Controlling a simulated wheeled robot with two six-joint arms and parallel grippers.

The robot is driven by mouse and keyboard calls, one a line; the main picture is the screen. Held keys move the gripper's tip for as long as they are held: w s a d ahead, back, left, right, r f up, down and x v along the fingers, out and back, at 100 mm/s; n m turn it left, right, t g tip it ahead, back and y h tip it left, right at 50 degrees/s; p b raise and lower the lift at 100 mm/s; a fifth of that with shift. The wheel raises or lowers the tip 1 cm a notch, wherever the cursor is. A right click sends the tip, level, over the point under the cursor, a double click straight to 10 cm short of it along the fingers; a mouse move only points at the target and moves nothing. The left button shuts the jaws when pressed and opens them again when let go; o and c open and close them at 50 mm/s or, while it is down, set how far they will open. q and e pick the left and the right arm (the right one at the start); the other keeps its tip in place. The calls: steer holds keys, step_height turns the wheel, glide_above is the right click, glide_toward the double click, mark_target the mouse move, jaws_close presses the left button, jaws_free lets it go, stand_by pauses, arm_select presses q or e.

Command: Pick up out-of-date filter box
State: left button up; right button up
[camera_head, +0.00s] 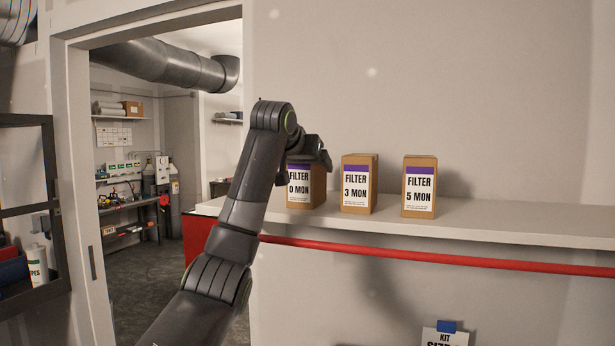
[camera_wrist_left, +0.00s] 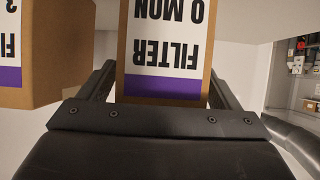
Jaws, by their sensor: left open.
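Three brown filter boxes with purple bands stand upright in a row on the shelf. The left box (camera_head: 301,187) reads "FILTER 0 MON", the middle box (camera_head: 357,188) "FILTER 3 MON" and the right box (camera_head: 419,188) "FILTER 5 MON". My left gripper (camera_head: 312,157) is at the top of the 0 MON box and hides part of it. In the left wrist view the 0 MON box (camera_wrist_left: 165,50) appears upside down between the open fingers, one on each side. The 3 MON box (camera_wrist_left: 48,50) is beside the left finger there. My right gripper is not in view.
The light shelf (camera_head: 510,222) has free room right of the boxes. A red rail (camera_head: 440,257) runs along below it. A doorway (camera_head: 130,270) on the left opens to another room. A paper sign (camera_head: 444,337) with a blue clip shows at the bottom.

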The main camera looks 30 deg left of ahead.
arm_select(q)
steer(key=c, duration=1.2)
steer(key=shift+r, duration=0.15)
